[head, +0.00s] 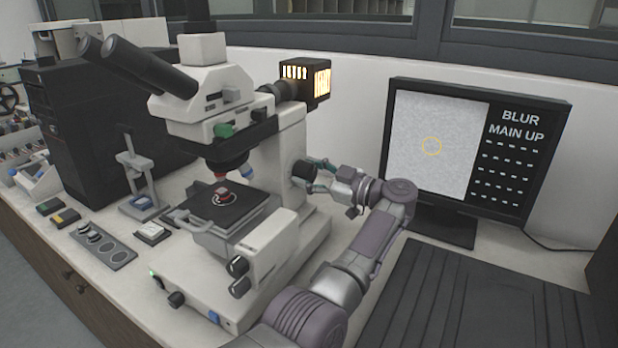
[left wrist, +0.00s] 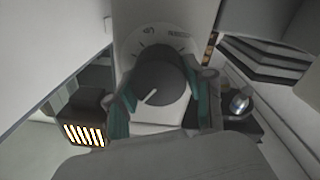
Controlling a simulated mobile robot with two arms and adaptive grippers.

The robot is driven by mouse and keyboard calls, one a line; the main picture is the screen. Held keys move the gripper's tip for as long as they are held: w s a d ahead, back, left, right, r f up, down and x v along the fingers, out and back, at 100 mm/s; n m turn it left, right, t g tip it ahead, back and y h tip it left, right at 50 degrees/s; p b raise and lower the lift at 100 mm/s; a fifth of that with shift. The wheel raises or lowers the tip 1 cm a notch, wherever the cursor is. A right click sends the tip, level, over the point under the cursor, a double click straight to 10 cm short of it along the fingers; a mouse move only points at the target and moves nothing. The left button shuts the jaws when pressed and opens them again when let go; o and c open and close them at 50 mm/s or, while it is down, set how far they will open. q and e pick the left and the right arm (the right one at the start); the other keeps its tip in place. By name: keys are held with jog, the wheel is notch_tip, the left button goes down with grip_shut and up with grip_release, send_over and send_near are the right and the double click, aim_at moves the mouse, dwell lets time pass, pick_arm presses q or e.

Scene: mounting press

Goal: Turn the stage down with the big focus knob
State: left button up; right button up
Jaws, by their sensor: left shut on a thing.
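The big focus knob (head: 300,173) is a dark round knob on the right side of the white microscope (head: 287,130). My left gripper (head: 312,172) is shut on it from the right, its teal fingers on either side. The left wrist view shows the knob (left wrist: 158,78) with a white pointer line slanting down and left, and a printed dial behind it. The stage (head: 208,207) is a dark plate carrying a small round mount with a reddish top (head: 222,194), under the objectives (head: 230,171). My right gripper is not in view.
The monitor (head: 433,150) shows a grey blurred picture and the words "BLUR" and "MAIN UP". A lit lamp housing (head: 305,80) juts out behind the microscope. Smaller knobs (head: 238,275) sit at its front. A dark ribbed mat (head: 465,300) lies at the right.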

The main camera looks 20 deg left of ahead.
aim_at(295, 128)
pick_arm(q)
jog(key=shift+n, duration=0.4)
jog(key=o, duration=1.2)
jog(key=shift+c, duration=0.2)
notch_tip(295, 128, up, 10)
